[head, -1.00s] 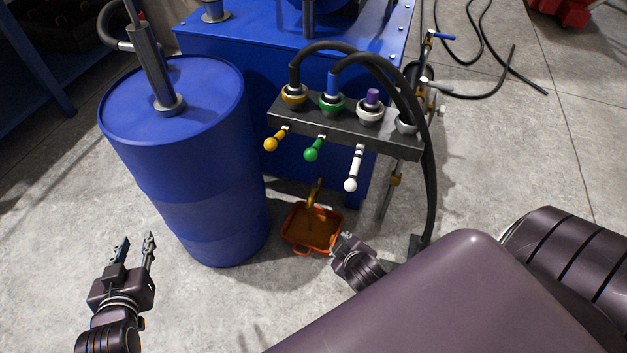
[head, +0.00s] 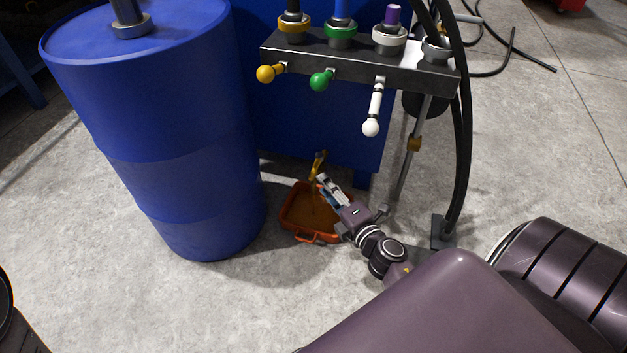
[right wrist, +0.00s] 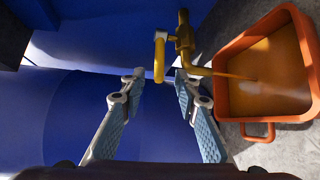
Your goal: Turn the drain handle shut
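The yellow drain handle (right wrist: 160,58) hangs beside the yellow drain pipe (right wrist: 184,38) in the right wrist view. A stream runs from the pipe into the orange tray (right wrist: 268,129). In the head view the drain fitting (head: 318,164) is small, above the tray (head: 318,238). My right gripper (head: 326,183) reaches over the tray, close to the fitting. In the right wrist view my right gripper (right wrist: 160,80) is open, its fingertips on either side of the handle's lower end. I cannot tell whether they touch it. My left gripper is out of view.
A blue drum (head: 170,130) stands left of the tray. A black manifold (head: 345,62) with yellow, green and white levers hangs above the work area. Black hoses (head: 463,150) and a thin metal rod (head: 403,175) stand to the right. Floor in front is clear.

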